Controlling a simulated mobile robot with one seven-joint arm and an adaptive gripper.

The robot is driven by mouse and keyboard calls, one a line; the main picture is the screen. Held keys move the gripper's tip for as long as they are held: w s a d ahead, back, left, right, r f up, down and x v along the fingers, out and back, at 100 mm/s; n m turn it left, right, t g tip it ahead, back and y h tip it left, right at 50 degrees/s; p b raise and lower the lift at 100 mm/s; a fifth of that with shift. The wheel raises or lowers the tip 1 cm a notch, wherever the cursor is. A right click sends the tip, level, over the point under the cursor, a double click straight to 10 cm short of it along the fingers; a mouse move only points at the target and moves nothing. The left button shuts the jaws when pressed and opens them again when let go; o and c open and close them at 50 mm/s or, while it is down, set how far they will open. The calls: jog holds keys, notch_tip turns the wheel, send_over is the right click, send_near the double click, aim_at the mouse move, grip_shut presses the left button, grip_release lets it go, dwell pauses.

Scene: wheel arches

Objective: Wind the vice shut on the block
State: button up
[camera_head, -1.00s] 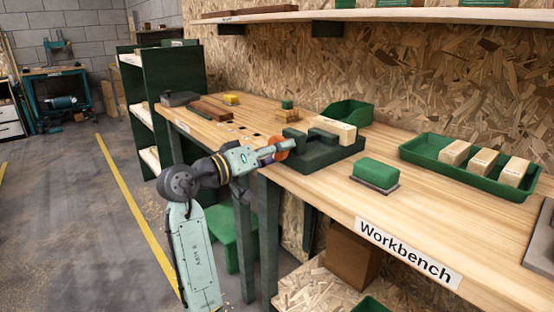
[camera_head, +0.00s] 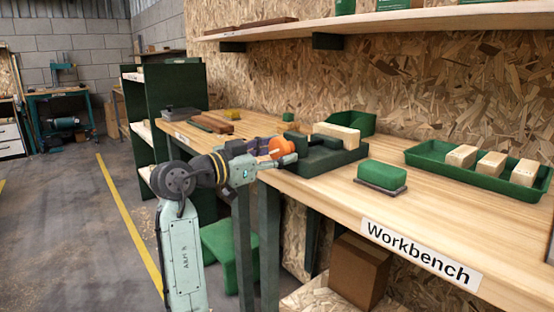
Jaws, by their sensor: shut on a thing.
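The dark green vice (camera_head: 338,158) sits at the bench's front edge. A pale wooden block (camera_head: 337,133) lies along its rear side, its upper part showing above the green jaw. Whether the jaw touches the block cannot be told from here. The orange handle (camera_head: 281,146) of the vice is on its left end. My gripper (camera_head: 290,159) reaches in from the left and is shut at the handle, in front of its lower edge. The fingers hide part of the handle, and the exact grip is too small to see.
A green block on a dark base (camera_head: 381,176) stands right of the vice. A green tray (camera_head: 470,172) with pale blocks lies further right. A green bin (camera_head: 358,122) is behind the vice. A shelf (camera_head: 400,20) hangs above. Bare bench top lies in front of the tray.

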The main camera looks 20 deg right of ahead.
jog(key=shift+m, duration=0.6)
jog(key=o, duration=1.2)
jog(key=shift+a, duration=0.1)
jog(key=v, duration=1.2)
